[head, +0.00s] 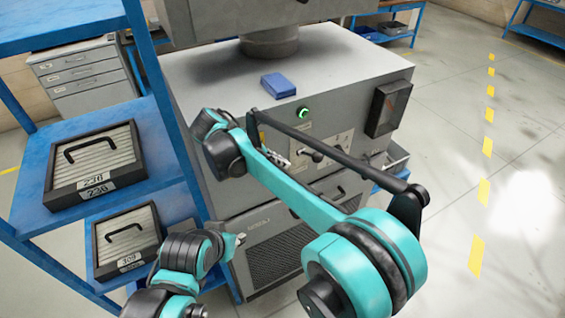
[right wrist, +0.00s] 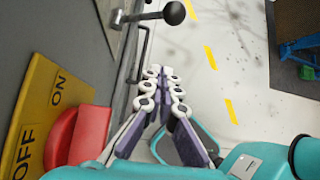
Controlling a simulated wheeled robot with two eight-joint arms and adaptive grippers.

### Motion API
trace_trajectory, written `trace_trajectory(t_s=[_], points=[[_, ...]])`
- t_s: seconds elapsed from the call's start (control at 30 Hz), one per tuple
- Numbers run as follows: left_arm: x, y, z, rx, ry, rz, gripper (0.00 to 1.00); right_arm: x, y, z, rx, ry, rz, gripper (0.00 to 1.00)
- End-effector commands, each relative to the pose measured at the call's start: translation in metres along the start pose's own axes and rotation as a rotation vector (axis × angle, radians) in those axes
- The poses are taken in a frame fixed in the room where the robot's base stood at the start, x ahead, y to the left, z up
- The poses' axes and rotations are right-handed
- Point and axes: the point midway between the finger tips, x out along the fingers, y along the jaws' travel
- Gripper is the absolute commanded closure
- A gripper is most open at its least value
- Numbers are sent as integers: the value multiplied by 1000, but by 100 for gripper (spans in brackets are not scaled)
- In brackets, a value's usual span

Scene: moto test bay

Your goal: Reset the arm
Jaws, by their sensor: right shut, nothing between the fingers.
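My right arm reaches up across the front of the grey machine (head: 215,82) in the head view. My right gripper (head: 282,160) is near the machine's front panel, partly hidden behind my own arm link. In the right wrist view its fingers (right wrist: 164,84) are together and empty. My left gripper (head: 239,239) is low at the left, in front of the machine's lower part. Its fingertips are small, and I cannot tell whether they are apart. A black ball-ended lever (head: 316,156) is on the front panel, and the ball also shows in the right wrist view (right wrist: 174,12).
A yellow ON/OFF plate (right wrist: 42,112) and red switch (right wrist: 80,136) are close left of the right fingers. A long black bar (head: 330,150) crosses before the machine. A blue box (head: 278,86) sits on top. Blue shelving (head: 172,180) stands left; open floor lies right.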

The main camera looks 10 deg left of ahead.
Motion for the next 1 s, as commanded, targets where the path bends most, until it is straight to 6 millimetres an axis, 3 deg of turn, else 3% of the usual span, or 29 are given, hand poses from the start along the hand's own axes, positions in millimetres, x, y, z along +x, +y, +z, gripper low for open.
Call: trace_trajectory(t_s=[0.23, 0.37, 0.47, 0.67, 0.83, 1.0], points=[[0, 0, 0, 0, 0, 0, 64, 1, -1, 0, 3, 1, 0, 100], [6, 0, 4, 0, 0, 0, 64, 13, -14, 9, 79, 31, 5, 100], [16, 0, 11, 0, 0, 0, 64, 34, -42, 21, 240, 94, 13, 100], [40, 0, 28, 0, 0, 0, 64, 87, -124, 33, 738, 277, 22, 100], [59, 0, 42, 0, 0, 0, 64, 124, -195, 17, 1200, 434, 1, 100], [77, 0, 55, 0, 0, 0, 64, 158, -256, -17, 1677, 590, -39, 100]])
